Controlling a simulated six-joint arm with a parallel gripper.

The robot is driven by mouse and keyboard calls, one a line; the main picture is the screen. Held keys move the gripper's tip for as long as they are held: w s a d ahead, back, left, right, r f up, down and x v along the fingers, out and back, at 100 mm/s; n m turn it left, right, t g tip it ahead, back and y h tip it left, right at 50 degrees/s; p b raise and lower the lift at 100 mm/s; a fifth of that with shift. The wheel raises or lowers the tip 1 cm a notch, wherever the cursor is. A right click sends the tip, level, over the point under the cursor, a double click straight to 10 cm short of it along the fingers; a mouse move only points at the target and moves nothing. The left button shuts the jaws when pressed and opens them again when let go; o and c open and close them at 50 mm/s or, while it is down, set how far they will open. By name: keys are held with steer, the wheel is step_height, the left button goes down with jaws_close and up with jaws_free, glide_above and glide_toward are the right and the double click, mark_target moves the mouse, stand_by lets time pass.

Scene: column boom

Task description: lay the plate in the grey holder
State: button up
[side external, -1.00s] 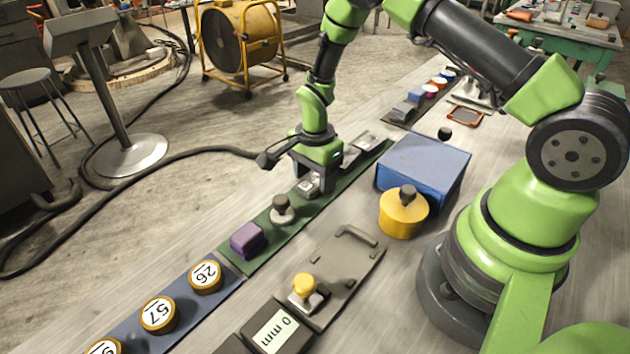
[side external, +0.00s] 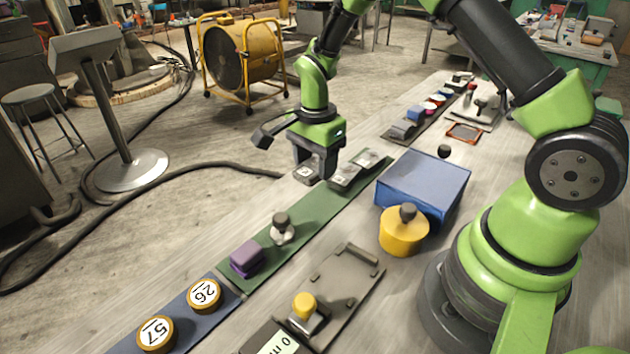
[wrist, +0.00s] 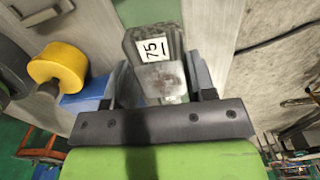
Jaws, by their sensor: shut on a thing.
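The plate (wrist: 155,50) is a small grey metal block with a white label reading 75. In the wrist view it sits between the two fingers of my gripper (wrist: 158,85), which is shut on it. In the side view my gripper (side external: 316,168) holds the plate (side external: 306,173) above the left edge of the green mat, apart from it. I take the grey holder to be the flat grey fixture (side external: 340,290) at the front, with a raised bar at its far end and a yellow-knobbed clamp (side external: 305,305) at its near end. Its bed looks empty.
The green mat (side external: 305,215) bears grey blocks (side external: 345,175), a black-knobbed piece (side external: 281,228) and a purple block (side external: 246,258). A blue box (side external: 425,185) and a yellow pot (side external: 403,230) stand to the right. Numbered discs (side external: 204,294) lie at front left.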

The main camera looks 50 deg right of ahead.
steer(key=shift+s+a+r, duration=0.1)
steer(key=shift+a+r, duration=0.1)
steer(key=shift+r, duration=0.35)
steer(key=shift+s+a+r, duration=0.1)
steer(key=shift+a+r, duration=0.1)
steer(key=shift+r, duration=0.3)
steer(key=s+a, duration=0.5)
steer(key=a, duration=0.1)
glide_toward(343, 279)
steer(key=shift+n, duration=0.3)
steer(key=shift+f, duration=3.55)
steer(key=shift+f, duration=0.1)
steer(key=o, duration=1.4)
steer(key=shift+c, duration=0.2)
